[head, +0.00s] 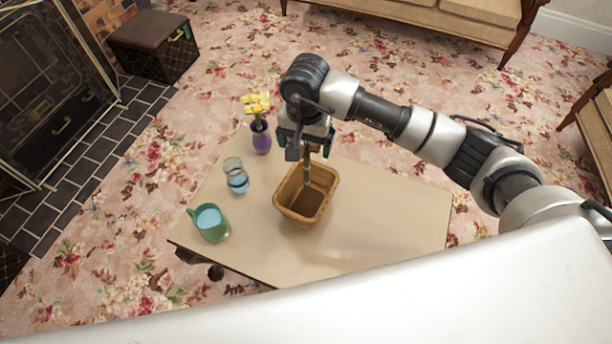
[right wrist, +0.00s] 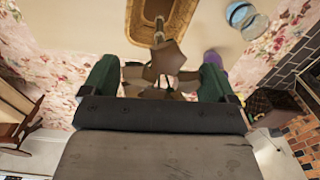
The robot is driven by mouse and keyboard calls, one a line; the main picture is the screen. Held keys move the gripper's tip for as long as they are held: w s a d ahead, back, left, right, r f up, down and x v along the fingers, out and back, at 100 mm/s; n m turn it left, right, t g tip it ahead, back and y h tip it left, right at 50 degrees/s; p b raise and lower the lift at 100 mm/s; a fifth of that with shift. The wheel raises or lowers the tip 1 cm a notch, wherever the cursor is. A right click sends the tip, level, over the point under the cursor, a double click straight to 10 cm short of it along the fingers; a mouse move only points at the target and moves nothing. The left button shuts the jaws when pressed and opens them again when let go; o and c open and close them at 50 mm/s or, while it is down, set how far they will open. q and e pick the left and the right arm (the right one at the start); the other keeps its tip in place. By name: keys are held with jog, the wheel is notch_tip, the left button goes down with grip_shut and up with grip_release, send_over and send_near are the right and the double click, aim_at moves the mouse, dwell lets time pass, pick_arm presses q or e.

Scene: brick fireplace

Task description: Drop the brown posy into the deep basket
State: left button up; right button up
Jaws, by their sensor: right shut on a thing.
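The brown posy shows in the right wrist view as star-shaped brown flowers (right wrist: 167,60) between the fingers; in the head view its thin stem (head: 306,165) hangs down from the gripper. My right gripper (head: 307,148) is shut on the posy, above the far part of the deep basket. The deep basket (head: 289,214) is a tan rectangular basket standing upright on the table; it also shows at the top of the right wrist view (right wrist: 133,20). The stem overlaps the basket's opening; its depth inside is hard to tell. My left gripper is out of view.
On the table (head: 375,225) stand a purple vase (head: 261,139) with yellow flowers, a glass (head: 236,178) with blue liquid, and a green mug (head: 211,230), all left of the basket. The tabletop to the right is clear.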

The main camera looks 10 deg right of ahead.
notch_tip(320, 180, down, 8)
jog(key=shift+r, duration=0.2)
jog(key=shift+f+b, duration=0.6)
jog(key=shift+b, duration=0.1)
jog(key=o, duration=0.7)
jog(key=shift+c, duration=0.2)
notch_tip(320, 180, up, 13)
jog(key=shift+r+p, duration=0.15)
jog(key=shift+p, duration=0.45)
jog(key=shift+s, duration=0.1)
